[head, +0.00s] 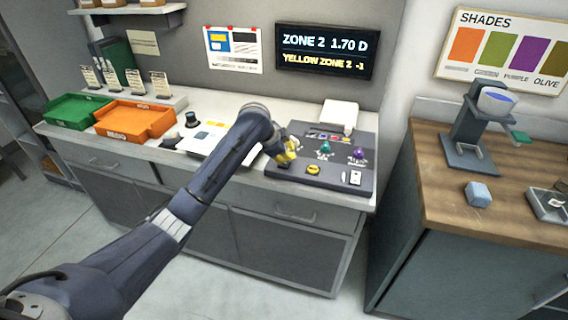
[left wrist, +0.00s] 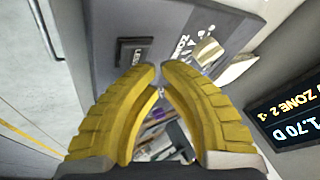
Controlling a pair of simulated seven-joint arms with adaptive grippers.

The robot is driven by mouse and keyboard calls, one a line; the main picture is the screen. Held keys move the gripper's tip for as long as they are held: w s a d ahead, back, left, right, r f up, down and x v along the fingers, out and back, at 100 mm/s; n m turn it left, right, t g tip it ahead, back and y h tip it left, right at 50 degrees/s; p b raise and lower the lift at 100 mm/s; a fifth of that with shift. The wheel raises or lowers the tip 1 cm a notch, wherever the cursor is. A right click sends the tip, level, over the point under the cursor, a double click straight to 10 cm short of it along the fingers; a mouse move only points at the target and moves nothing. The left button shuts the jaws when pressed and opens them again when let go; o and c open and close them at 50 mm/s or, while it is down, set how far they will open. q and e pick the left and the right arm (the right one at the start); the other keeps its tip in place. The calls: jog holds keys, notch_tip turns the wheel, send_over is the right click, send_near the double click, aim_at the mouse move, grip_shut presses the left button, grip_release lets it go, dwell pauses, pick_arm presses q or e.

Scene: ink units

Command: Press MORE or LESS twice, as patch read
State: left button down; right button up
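The dark control console (head: 290,182) sits at the right end of the grey counter. It carries a green knob (head: 325,148), a purple knob (head: 357,154), a round yellow part (head: 313,169) and a white piece (head: 355,177). My left gripper (head: 287,154) is over the console's left side. In the left wrist view its yellow fingers (left wrist: 159,72) are brought together at the tips, with nothing seen between them. A dark rectangular key (left wrist: 134,52) lies just beyond the tips; its small rotated label is hard to read. My right gripper is not in view.
The wall screen (head: 325,51) reads "ZONE 2 1.70 D" and "YELLOW ZONE 2 -1". An orange tray (head: 134,122) and a green tray (head: 75,112) stand left on the counter. A wooden-topped cabinet (head: 440,185) at right holds a stand (head: 469,135) and a blue cube (head: 478,193).

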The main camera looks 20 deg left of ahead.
aim_at(287, 162)
pick_arm(q)
jog(key=shift+r, duration=0.25)
jog(key=shift+r, duration=2.45)
jog(key=c, duration=2.1)
grip_release()
jog(key=r, duration=0.2)
jog(key=w+a+r, duration=0.1)
jog(key=shift+a+r+n+y, duration=0.1)
jog(key=shift+r+n+y, duration=0.05)
jog(key=shift+n+y, duration=0.15)
grip_shut()
jog(key=shift+s+d+r+n, duration=0.1)
jog(key=shift+s+d+n, duration=0.05)
jog(key=shift+n, duration=2.85)
jog(key=shift+s+d+r+n, duration=0.1)
jog(key=shift+n, duration=2.9)
jog(key=shift+s+d+r+n, duration=0.1)
jog(key=shift+s+d+n, duration=0.05)
jog(key=shift+n, duration=2.85)
